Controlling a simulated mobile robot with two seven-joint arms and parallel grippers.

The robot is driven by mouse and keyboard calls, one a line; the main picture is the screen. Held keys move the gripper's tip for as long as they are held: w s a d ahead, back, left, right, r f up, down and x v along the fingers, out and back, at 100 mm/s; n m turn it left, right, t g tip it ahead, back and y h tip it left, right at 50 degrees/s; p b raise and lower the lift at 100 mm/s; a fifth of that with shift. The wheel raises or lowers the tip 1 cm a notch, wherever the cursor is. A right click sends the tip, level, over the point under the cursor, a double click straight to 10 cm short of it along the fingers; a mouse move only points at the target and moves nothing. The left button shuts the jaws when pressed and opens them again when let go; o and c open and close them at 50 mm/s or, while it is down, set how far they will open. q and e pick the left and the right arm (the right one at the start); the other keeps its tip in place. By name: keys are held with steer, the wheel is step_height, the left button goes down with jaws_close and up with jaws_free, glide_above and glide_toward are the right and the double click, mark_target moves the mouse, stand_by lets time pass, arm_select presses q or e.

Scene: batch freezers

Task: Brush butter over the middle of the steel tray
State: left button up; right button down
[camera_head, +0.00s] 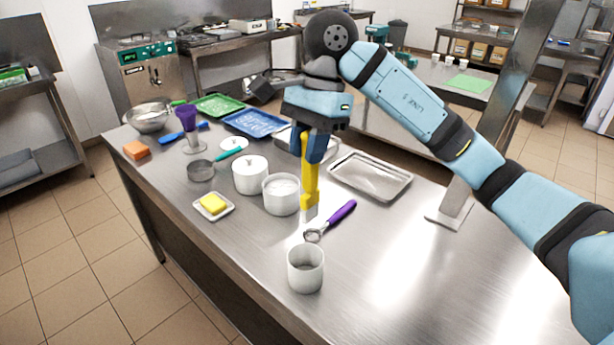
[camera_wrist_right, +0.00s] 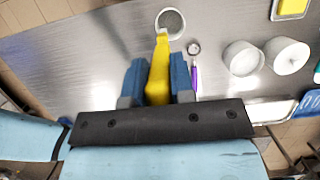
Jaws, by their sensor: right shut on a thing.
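My right gripper (camera_head: 318,147) is shut on a yellow-handled brush (camera_head: 310,182), which hangs upright with its pale bristle end down, above the table. In the right wrist view the brush (camera_wrist_right: 160,72) sits between the two blue fingers (camera_wrist_right: 158,82). The butter (camera_head: 213,203) is a yellow block on a small white dish (camera_head: 229,211), left of the brush. A bare steel tray (camera_head: 371,176) lies flat on the table, right of the brush. My left gripper is not in view.
White pots (camera_head: 250,175) and (camera_head: 281,196) stand just left of the brush. A purple-handled scoop (camera_head: 341,212) and an open white cup (camera_head: 305,270) are in front. Green and blue trays (camera_head: 254,123) lie further back. A steel post (camera_head: 490,120) rises at the right. The table's right front is clear.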

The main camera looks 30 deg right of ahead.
steer(key=w+a+f+t+y+b, duration=0.1)
steer(key=w+a+f+t+b, duration=0.25)
steer(key=w, duration=0.55)
steer(key=w+a+f+n+t+y+b, duration=0.1)
steer(key=w+a+f+b, duration=0.2)
steer(key=w+f+b, duration=0.5)
steer(key=w+a+f+t+b, duration=0.2)
steer(key=w+a+b, duration=0.1)
steer(key=w, duration=0.8)
arm_select(q)
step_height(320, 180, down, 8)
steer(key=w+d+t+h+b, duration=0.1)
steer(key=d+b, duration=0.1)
steer(key=b, duration=0.1)
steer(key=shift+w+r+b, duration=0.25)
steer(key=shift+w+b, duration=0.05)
steer(key=shift+b, duration=0.05)
arm_select(e)
steer(key=f, duration=0.5)
steer(key=shift+w+a+f, duration=0.15)
steer(key=shift+a+f, duration=0.05)
steer(key=shift+f, duration=0.05)
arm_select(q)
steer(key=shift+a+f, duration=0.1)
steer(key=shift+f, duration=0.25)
arm_select(e)
steer(key=shift+f, duration=0.4)
